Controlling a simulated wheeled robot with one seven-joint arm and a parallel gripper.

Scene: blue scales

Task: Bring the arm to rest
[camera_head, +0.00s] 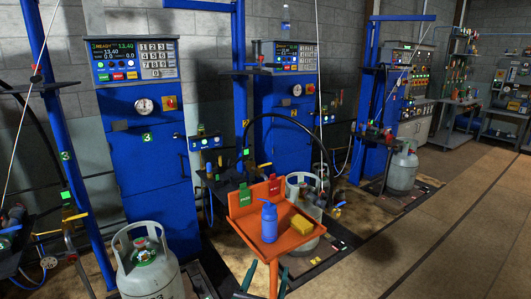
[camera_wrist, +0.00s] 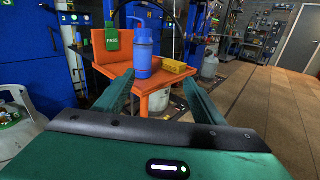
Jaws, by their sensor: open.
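My gripper (camera_wrist: 158,103) shows in the wrist view with its two green fingers spread apart and nothing between them. Its fingers point toward an orange stand (camera_wrist: 101,51). In the head view my gripper (camera_head: 264,282) shows only in part at the bottom edge, in front of and below the tray of the orange stand (camera_head: 245,226). A blue bottle (camera_head: 269,222) stands upright on the tray; it also shows in the wrist view (camera_wrist: 142,56), beyond the fingertips and apart from them. A yellow block (camera_head: 301,225) lies to the bottle's right.
Green (camera_head: 246,196) and red (camera_head: 275,186) tags sit on the stand's back edge. A grey gas cylinder (camera_head: 148,265) stands at front left, another (camera_head: 402,168) farther right. Blue scale cabinets (camera_head: 145,130) line the wall. The floor at right (camera_head: 460,235) is clear.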

